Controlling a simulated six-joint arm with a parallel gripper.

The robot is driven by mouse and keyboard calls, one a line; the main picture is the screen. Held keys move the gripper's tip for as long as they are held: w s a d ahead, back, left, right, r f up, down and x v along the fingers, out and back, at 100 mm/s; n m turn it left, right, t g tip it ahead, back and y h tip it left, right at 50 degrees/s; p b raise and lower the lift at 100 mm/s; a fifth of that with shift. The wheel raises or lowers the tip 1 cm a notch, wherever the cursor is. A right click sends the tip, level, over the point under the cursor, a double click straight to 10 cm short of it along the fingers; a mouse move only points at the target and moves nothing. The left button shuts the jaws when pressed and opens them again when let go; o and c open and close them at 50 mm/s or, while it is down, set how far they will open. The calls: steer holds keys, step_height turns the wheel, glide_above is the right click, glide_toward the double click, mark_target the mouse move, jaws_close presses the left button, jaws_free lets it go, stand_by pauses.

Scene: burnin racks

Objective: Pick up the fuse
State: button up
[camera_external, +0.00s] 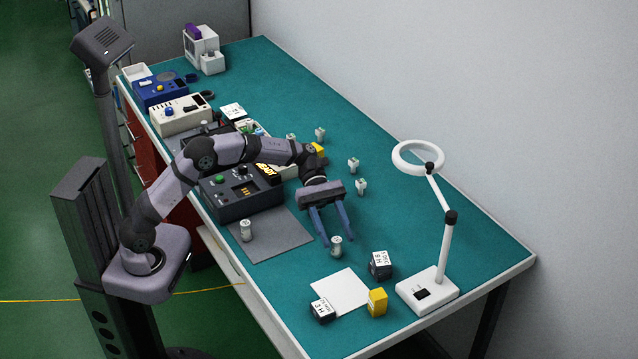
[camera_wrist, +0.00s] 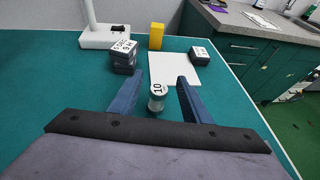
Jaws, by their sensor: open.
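A small upright cylinder with a pale body marked 10, apparently the fuse (camera_external: 336,246), stands on the green bench top. It also shows in the wrist view (camera_wrist: 157,97), between the blue fingers. My gripper (camera_external: 340,241) is open, pointing down, with a finger on each side of the cylinder. In the wrist view my gripper (camera_wrist: 160,76) shows a gap between each finger and the cylinder. A similar cylinder (camera_external: 246,231) stands on the grey mat (camera_external: 274,243) to the left.
A white square sheet (camera_external: 343,291) lies nearby, with dark labelled blocks (camera_external: 381,265) (camera_external: 322,311) and a yellow block (camera_external: 377,303) around it. A ring lamp (camera_external: 428,289) stands at right. A dark device (camera_external: 238,196) sits behind the mat; small pale parts (camera_external: 353,165) stand further back.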

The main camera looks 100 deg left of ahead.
mark_target(338, 248)
steer(key=shift+f, duration=0.35)
step_height(338, 248, down, 2)
steer(key=x, duration=0.5)
steer(key=shift+r, duration=0.1)
jaws_close()
